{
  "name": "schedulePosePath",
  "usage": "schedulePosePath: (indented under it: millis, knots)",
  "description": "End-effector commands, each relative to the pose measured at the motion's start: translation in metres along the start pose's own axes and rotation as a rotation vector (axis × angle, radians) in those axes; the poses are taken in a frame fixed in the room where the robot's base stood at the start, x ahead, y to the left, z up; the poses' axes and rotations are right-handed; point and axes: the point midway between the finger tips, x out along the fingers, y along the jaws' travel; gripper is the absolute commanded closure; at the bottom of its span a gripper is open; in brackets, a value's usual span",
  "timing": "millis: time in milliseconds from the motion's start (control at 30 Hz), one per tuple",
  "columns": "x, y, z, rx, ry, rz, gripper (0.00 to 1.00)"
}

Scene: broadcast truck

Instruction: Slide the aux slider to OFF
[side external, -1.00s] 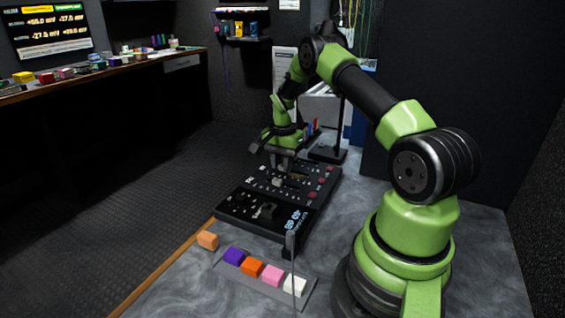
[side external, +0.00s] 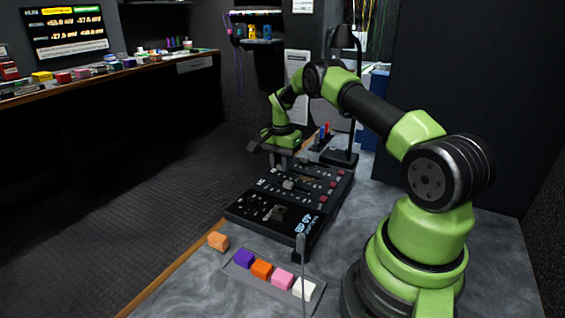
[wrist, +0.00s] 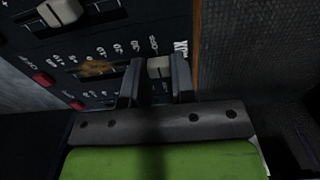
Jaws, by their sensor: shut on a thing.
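The dark mixer panel (side external: 250,212) lies on the grey counter. In the wrist view, the pale knob of the aux slider (wrist: 159,67) sits between the two fingers of my gripper (wrist: 156,82), which is shut on it.
A brown patch (wrist: 97,69) lies on the panel along the same scale. Another pale slider knob (wrist: 60,12) and red buttons (wrist: 43,79) are nearby. Colored blocks sit in a tray (side external: 275,288) at the front, with an orange block (side external: 218,241) beside it. A lamp (side external: 343,100) stands behind.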

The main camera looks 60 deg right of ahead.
Motion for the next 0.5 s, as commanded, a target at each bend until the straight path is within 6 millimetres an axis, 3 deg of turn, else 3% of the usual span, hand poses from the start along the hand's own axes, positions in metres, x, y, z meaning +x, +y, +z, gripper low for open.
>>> schedulePosePath:
  millis: [33,133,500]
  knots:
    - [-0.0011,-0.0033,-0.0011,-0.007,0.010,-0.013,0.69]
    - [-0.0010,-0.0030,-0.0008,-0.006,0.009,-0.012,0.49]
    - [-0.0088,-0.0022,-0.0005,-0.004,0.006,-0.009,0.49]
